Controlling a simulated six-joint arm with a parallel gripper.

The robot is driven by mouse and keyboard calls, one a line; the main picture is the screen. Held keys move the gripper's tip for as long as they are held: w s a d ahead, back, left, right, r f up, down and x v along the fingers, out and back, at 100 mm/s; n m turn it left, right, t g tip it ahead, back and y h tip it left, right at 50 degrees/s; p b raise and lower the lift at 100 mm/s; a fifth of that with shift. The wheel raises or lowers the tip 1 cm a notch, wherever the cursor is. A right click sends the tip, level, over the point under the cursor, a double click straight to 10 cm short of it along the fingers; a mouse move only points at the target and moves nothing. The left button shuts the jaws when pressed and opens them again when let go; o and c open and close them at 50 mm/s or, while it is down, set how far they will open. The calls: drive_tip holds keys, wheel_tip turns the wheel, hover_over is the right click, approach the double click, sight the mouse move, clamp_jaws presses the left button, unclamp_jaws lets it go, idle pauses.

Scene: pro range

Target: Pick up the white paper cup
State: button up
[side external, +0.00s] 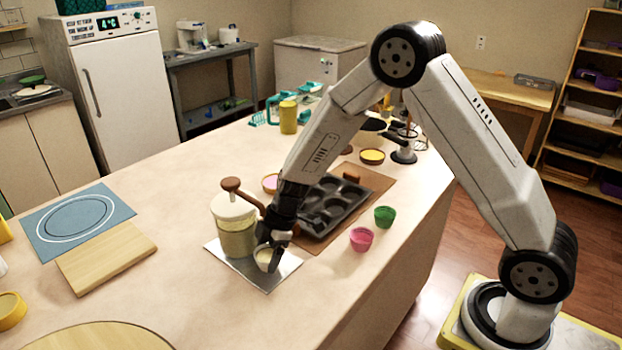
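The white paper cup (264,257) stands on a silver metal sheet (272,282), in front of a tall pale yellow container. My gripper (271,251) points down at the cup. Its dark fingers are at the cup's rim, one on the far left side and one on the near right side. The fingers partly hide the cup. I cannot tell whether they press on it or are only around it. The cup looks upright, and I see no clear gap under it.
The container (236,239) with a wooden-knobbed handle stands close left of my gripper. A dark muffin tin (340,200) lies just behind on a brown mat. Pink (361,239) and green (384,216) cups stand to the right. The counter's front middle is clear.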

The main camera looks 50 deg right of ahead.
sight(330, 188)
drive_tip(key=shift+c, duration=0.2)
drive_tip(key=shift+s+d+r, duration=0.15)
drive_tip(key=shift+d+r, duration=0.35)
drive_tip(key=s+d+r, duration=0.5)
drive_tip(key=d+r, duration=0.2)
drive_tip(key=d, duration=0.5)
idle(1.1)
drive_tip(key=w+d+m, duration=0.1)
drive_tip(key=w+d, duration=0.1)
drive_tip(key=d, duration=0.1)
drive_tip(key=w+d+m, duration=0.1)
drive_tip(key=w+d, duration=0.2)
drive_tip(key=w+d+m+t, duration=0.1)
drive_tip(key=w+d, duration=0.2)
drive_tip(key=d, duration=0.1)
drive_tip(key=shift+w+r, duration=0.2)
drive_tip(key=w+d+m+h, duration=0.1)
drive_tip(key=w+d+m, duration=0.2)
drive_tip(key=d, duration=0.7)
drive_tip(key=shift+w+t, duration=0.3)
drive_tip(key=shift+w, duration=0.35)
drive_tip(key=shift+f, duration=0.2)
drive_tip(key=shift+f, duration=3.6)
drive_tip(key=shift+f, duration=0.15)
